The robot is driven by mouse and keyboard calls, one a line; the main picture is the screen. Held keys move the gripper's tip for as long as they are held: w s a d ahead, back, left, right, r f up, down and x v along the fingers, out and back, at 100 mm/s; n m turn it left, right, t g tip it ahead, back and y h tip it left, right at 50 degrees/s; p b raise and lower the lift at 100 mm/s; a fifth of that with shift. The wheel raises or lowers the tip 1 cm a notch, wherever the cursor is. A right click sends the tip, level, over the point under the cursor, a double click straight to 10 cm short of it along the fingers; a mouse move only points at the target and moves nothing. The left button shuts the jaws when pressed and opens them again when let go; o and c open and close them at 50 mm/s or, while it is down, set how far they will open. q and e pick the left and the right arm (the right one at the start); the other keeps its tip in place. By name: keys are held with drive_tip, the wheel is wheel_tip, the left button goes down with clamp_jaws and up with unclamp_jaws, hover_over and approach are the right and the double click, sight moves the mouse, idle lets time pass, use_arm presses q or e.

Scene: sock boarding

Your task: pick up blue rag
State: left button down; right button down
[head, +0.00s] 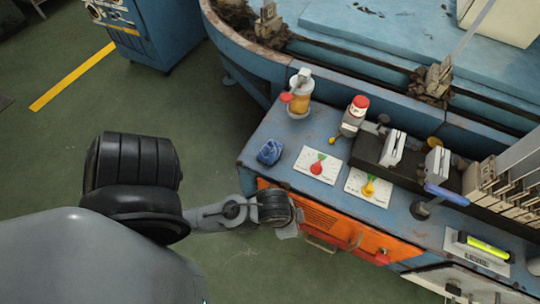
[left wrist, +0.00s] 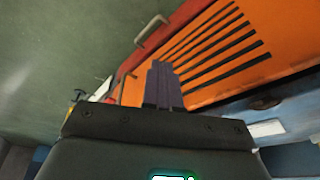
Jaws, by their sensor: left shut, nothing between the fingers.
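The blue rag (head: 270,152) lies crumpled near the left end of the blue bench top (head: 262,133) in the head view. My left gripper (head: 289,229) is below the rag in that view, in front of the orange cabinet front, and apart from the rag. In the left wrist view its dark fingers (left wrist: 163,82) are together, with nothing between them, pointing toward the slotted orange panel. The rag does not show in the left wrist view. My right gripper is in neither view.
The orange drawer front (head: 318,220) has a protruding handle (head: 320,243). Green floor (head: 235,262) lies open in front of the bench.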

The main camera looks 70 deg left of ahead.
use_arm(q)
drive_tip(key=c, duration=1.8)
unclamp_jaws()
drive_tip(key=o, duration=1.8)
